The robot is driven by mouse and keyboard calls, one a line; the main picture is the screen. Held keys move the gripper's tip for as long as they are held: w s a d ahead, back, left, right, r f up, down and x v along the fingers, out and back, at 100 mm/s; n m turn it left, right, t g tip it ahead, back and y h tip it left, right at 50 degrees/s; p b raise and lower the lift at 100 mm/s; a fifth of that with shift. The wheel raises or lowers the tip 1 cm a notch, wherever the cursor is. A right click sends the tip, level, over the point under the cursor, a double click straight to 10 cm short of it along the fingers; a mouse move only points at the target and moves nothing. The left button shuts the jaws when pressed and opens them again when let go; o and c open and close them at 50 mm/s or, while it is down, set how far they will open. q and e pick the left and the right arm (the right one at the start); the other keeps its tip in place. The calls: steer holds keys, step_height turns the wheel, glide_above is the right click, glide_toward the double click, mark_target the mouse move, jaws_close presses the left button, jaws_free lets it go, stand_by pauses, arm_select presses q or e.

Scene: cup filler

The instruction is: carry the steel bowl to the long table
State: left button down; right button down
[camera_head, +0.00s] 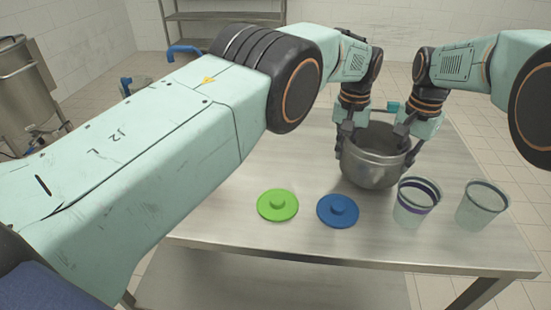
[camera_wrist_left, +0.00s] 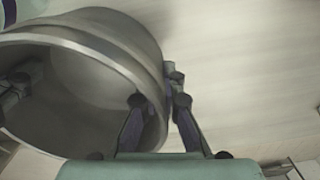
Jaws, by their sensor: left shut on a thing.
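The steel bowl (camera_head: 372,170) is a deep, upright pot at the back of the steel table, between my two grippers. I cannot tell whether its base touches the tabletop. My left gripper (camera_head: 347,142) is shut on its left rim. In the left wrist view the fingers of this gripper (camera_wrist_left: 158,100) straddle the wall of the bowl (camera_wrist_left: 85,45), one inside and one outside. My right gripper (camera_head: 411,145) is at the right rim, with part of it showing inside the bowl in the left wrist view (camera_wrist_left: 14,88). Its jaw gap is not clear.
On the steel table (camera_head: 300,235) lie a green lid (camera_head: 277,205) and a blue lid (camera_head: 338,210). Two clear cups stand at right, one with dark bands (camera_head: 415,203), one plainer (camera_head: 481,206). A shelf rack (camera_head: 225,15) and a steel tank (camera_head: 22,80) stand behind.

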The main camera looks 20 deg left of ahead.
arm_select(q)
steer(key=shift+s+d+f, duration=0.15)
arm_select(e)
steer(key=shift+a+f, duration=0.1)
steer(key=shift+a, duration=0.1)
arm_select(q)
steer(key=shift+w+f+b, duration=0.25)
steer(key=shift+f+b, duration=0.4)
steer(key=shift+b, duration=0.05)
arm_select(e)
steer(key=shift+w+f, duration=0.25)
steer(key=shift+f, duration=0.35)
arm_select(q)
steer(key=shift+f, duration=0.15)
arm_select(e)
steer(key=shift+f, duration=0.15)
arm_select(q)
steer(key=shift+s+f+b, duration=0.1)
steer(key=shift+s+b, duration=0.1)
steer(key=shift+b, duration=0.2)
arm_select(e)
steer(key=shift+s+f, duration=0.1)
steer(key=shift+s, duration=0.1)
arm_select(q)
steer(key=shift+f, duration=0.1)
arm_select(e)
steer(key=shift+f, duration=0.15)
